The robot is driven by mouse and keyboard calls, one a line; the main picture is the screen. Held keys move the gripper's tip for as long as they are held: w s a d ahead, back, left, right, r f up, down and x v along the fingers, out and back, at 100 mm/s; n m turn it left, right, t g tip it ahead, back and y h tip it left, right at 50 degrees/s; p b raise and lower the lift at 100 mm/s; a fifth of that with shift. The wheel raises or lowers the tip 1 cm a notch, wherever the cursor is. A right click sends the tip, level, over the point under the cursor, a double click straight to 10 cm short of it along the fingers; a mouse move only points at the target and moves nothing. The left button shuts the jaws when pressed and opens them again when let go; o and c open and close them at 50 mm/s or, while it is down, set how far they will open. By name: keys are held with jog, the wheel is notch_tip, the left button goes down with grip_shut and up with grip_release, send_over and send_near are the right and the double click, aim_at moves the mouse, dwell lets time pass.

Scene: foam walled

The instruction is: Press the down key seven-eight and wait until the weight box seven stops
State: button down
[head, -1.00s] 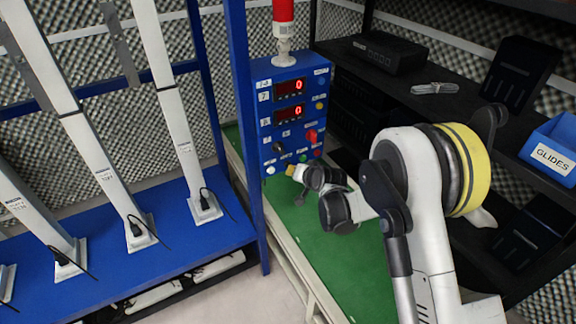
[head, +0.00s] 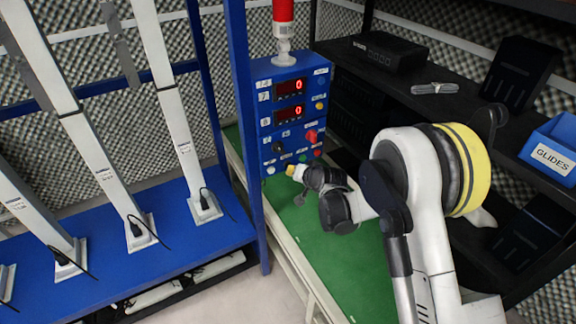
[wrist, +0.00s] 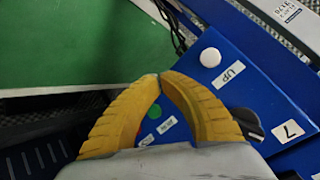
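The blue control box (head: 292,110) stands on the green bench, with two red displays that both seem to read 0. My gripper (head: 290,171) is at the lower front of the box, its yellow fingers together and empty. In the wrist view the gripper's fingertips (wrist: 160,78) meet in front of the panel. A white button (wrist: 210,57) beside an "UP" label (wrist: 230,73) shows clear of the fingers. A "7" label (wrist: 288,131) is at the right. The down key cannot be picked out; my fingers cover part of the panel. I cannot tell which box is weight box seven.
A red lamp (head: 284,12) stands on top of the box. A blue post (head: 243,130) and a blue rack with several pale columns (head: 186,150) are at left. Dark shelves at right hold a blue GLIDES bin (head: 553,150). The green bench top (head: 335,255) is mostly clear.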

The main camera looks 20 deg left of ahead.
jog(key=shift+w+a, duration=0.1)
jog(key=shift+a, duration=0.05)
jog(key=shift+w+a, duration=0.2)
dwell(0.3)
